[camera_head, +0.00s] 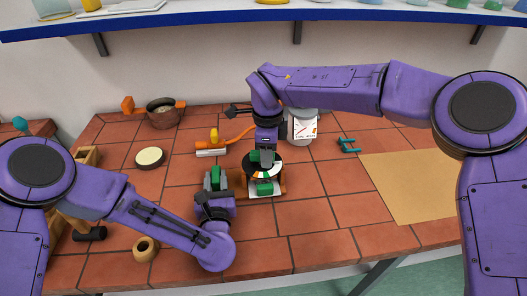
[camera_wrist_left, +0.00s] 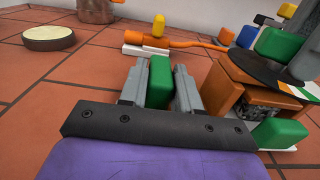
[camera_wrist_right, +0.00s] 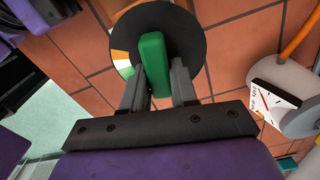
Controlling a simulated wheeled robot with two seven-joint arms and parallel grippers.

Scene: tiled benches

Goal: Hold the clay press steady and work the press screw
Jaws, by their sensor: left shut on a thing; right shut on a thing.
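The clay press (camera_head: 279,186) stands on the tiled bench, with an orange-brown body and a black disc (camera_head: 250,170) bearing white, orange and green marks on top. In the left wrist view its body (camera_wrist_left: 243,76) is at the right, beside my left gripper. My left gripper (camera_head: 215,185) is shut on a green grip (camera_wrist_left: 159,82) at the press's left side. My right gripper (camera_head: 264,155) comes down from above and is shut on the upright green handle (camera_wrist_right: 153,62) over the disc (camera_wrist_right: 190,35). The screw itself is hidden.
A gauge (camera_head: 304,127) stands behind the press at right. A pot (camera_head: 165,114), a pale-topped round (camera_head: 150,157) and a wooden ring (camera_head: 145,248) are at left. A tan board (camera_head: 410,187) lies right. A shelf (camera_head: 200,22) hangs above.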

